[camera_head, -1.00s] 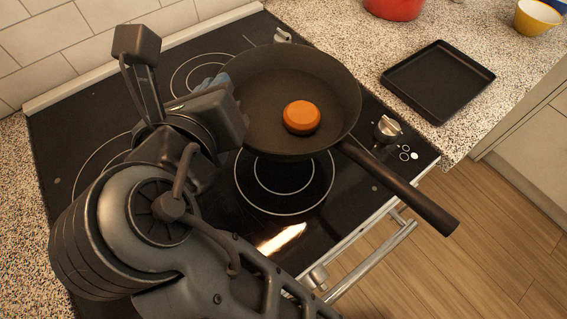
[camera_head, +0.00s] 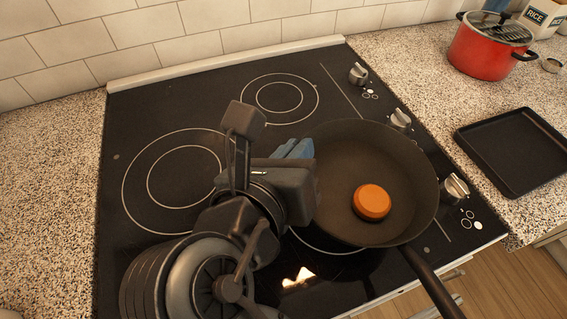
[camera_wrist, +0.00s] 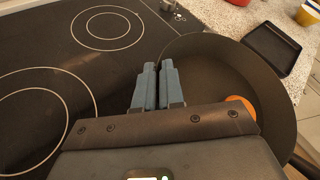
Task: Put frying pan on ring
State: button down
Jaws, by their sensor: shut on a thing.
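The dark frying pan (camera_head: 345,160) is at the right of the black cooktop, its handle (camera_head: 433,285) pointing to the front right. An orange round piece (camera_head: 372,200) lies inside it. My gripper (camera_head: 298,150) is shut on the pan's left rim; the blue fingers are close together in the wrist view (camera_wrist: 158,82), where the pan (camera_wrist: 265,75) is at the right. The back ring (camera_head: 280,97) and left ring (camera_head: 175,177) are uncovered. A front ring (camera_head: 318,246) is mostly hidden by pan and gripper. I cannot tell how high the pan is above the glass.
Knobs (camera_head: 400,120) line the cooktop's right side, close to the pan. A black tray (camera_head: 515,150) and a red pot (camera_head: 487,50) stand on the speckled counter at the right. A tiled wall (camera_head: 215,30) is behind. The cooktop's back left is clear.

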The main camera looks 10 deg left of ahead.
jog(key=shift+w+a+f, duration=0.1)
jog(key=shift+a+f, duration=0.25)
jog(key=shift+a, duration=0.25)
jog(key=shift+w+a+f, duration=0.1)
jog(key=shift+a+f, duration=0.25)
jog(key=shift+a, duration=0.2)
jog(key=shift+f+b, duration=0.35)
jog(key=shift+f, duration=1.65)
jog(key=c, duration=1.3)
grip_release()
jog(key=shift+o, duration=0.2)
jog(key=p+v, duration=0.1)
jog(key=v, duration=1.1)
